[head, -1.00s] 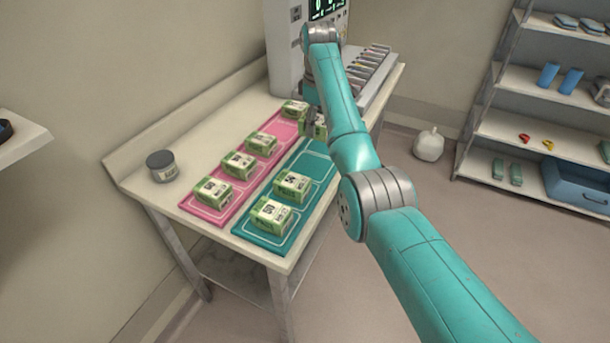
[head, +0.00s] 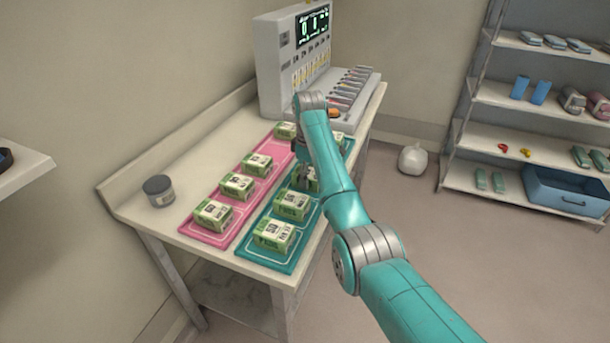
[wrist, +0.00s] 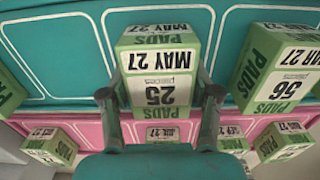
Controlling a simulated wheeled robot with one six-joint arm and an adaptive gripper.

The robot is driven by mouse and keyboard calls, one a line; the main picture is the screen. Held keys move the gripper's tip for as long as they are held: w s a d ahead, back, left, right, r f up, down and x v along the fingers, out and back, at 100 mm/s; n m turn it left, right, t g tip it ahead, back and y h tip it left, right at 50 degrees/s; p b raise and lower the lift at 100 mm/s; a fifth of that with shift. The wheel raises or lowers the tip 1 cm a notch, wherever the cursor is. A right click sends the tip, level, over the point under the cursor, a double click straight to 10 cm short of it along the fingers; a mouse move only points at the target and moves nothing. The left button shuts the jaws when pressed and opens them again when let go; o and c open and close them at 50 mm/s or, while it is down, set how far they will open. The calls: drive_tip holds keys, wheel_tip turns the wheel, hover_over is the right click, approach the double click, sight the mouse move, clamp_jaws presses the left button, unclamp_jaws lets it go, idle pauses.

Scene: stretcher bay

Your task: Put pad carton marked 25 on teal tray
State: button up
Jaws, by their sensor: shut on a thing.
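The pad carton marked 25 (wrist: 158,88), white and green, is between the two fingers of my gripper (wrist: 160,96), which is shut on it. In the wrist view it is over an outlined space of the teal tray (wrist: 55,50); I cannot tell whether it touches the tray. In the head view my gripper (head: 304,172) and the held carton (head: 313,182) are over the teal tray (head: 258,262), partly hidden by my arm. A carton marked 56 (wrist: 280,75) stands beside it on the teal tray. Another carton (head: 274,236) stands at the tray's near end.
A pink tray (head: 204,236) with several similar cartons lies alongside, with a bare stretch towards its far end. A grey jar (head: 159,190) stands on the table's left. A machine with a screen (head: 290,65) stands at the back. Shelves (head: 530,100) are at the right.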

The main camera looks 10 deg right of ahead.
drive_tip(key=o, duration=1.3)
